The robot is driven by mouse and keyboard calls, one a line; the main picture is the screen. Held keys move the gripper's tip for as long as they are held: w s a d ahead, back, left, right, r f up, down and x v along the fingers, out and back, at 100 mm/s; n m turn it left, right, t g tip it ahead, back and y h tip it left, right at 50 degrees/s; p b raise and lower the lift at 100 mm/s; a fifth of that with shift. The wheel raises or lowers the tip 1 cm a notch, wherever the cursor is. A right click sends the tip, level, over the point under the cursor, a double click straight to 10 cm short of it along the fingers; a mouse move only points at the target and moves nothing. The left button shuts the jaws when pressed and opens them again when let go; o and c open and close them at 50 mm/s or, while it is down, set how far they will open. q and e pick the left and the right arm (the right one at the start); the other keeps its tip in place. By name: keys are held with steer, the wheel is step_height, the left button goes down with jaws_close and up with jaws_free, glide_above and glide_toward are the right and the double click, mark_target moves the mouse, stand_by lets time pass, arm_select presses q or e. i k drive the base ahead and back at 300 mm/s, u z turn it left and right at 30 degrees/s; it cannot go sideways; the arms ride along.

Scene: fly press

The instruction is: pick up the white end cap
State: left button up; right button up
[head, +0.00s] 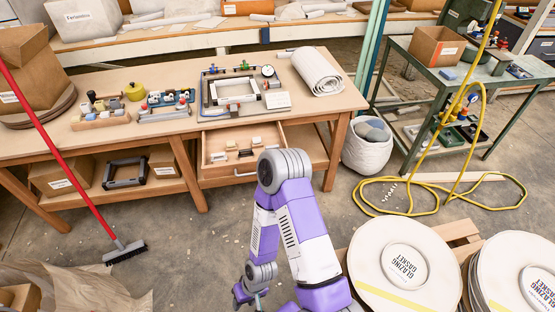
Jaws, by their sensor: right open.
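The white end cap is too small to single out for sure. Small pale and dark pieces (256,141) lie in the open drawer (208,170) under the workbench, and one of the pale ones may be it. My right gripper (250,298) is at the bottom edge of the view, low in front of the bench and well apart from the drawer. It is open, and its fingertips are partly cut off by the frame. My left gripper is not in view.
The wooden workbench (330,109) carries a frame fixture (236,90), a white roll (318,72) and a wooden block holder (100,120). A red broom (65,165) leans at left. Gasket discs (375,289) stand at lower right. A yellow hose (440,210) lies on the floor.

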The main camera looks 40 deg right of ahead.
mark_target(256, 140)
steer(key=z, duration=0.65)
steer(key=i, duration=0.85)
steer(key=u, duration=0.2)
